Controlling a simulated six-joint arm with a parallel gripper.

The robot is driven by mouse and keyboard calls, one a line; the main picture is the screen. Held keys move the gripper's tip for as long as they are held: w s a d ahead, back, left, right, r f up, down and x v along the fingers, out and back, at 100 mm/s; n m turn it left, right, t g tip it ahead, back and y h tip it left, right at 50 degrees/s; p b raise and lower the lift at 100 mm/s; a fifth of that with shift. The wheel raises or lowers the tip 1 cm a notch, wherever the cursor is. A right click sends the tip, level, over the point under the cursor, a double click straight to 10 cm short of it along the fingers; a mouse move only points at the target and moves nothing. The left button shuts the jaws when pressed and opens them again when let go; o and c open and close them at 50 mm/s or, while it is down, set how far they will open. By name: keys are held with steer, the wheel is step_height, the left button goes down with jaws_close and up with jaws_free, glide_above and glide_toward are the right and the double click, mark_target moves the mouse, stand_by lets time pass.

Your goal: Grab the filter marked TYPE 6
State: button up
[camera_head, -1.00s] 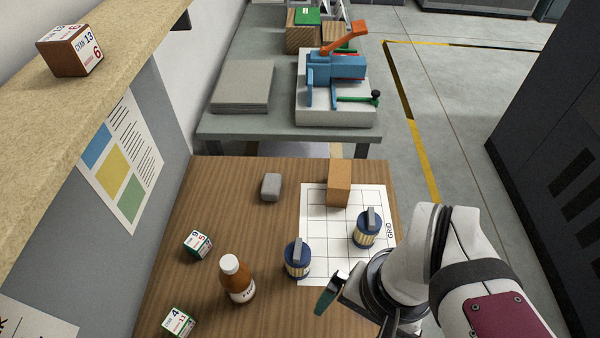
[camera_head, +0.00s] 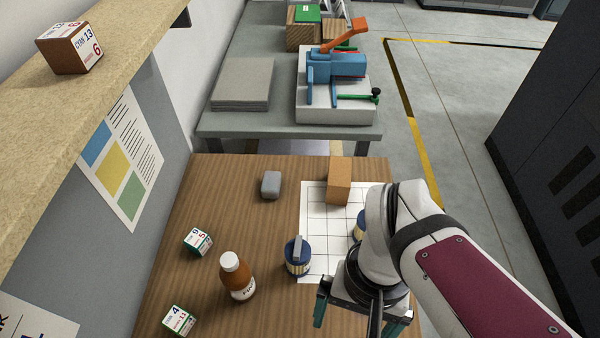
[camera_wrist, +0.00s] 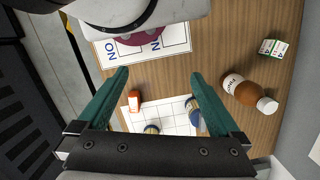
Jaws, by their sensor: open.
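Two blue filters with cream pleated sides and grey top handles stand near the gridded sheet. The left filter (camera_head: 297,257) is at the sheet's left edge, and the right filter (camera_head: 360,226) is mostly hidden behind my arm. In the wrist view they show at the right (camera_wrist: 193,112) and at the lower middle (camera_wrist: 152,129), the latter partly cut off by my gripper's body. I cannot read a type marking on either. My gripper (camera_wrist: 159,75) is open with nothing between its green fingers. In the head view my gripper (camera_head: 360,314) is in front of the filters, apart from the left one.
A cardboard-coloured block (camera_head: 340,181) and grey block (camera_head: 271,185) stand farther back. The wrist view shows an orange-and-white object (camera_wrist: 135,101) and a printed sheet (camera_wrist: 143,45).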

step_height(320, 180, down, 4)
steer(key=n+g+h, duration=0.2)
steer(key=n+h, duration=0.5)
steer(key=n, duration=0.2)
steer(key=n+t, duration=2.1)
steer(key=n, duration=0.5)
glide_toward(294, 267)
steer(key=shift+n+y, duration=0.5)
steer(key=shift+y, duration=0.1)
steer(key=x, duration=1.2)
steer(key=shift+d+r, duration=0.25)
steer(key=shift+d, duration=0.05)
steer(key=c, duration=1.5)
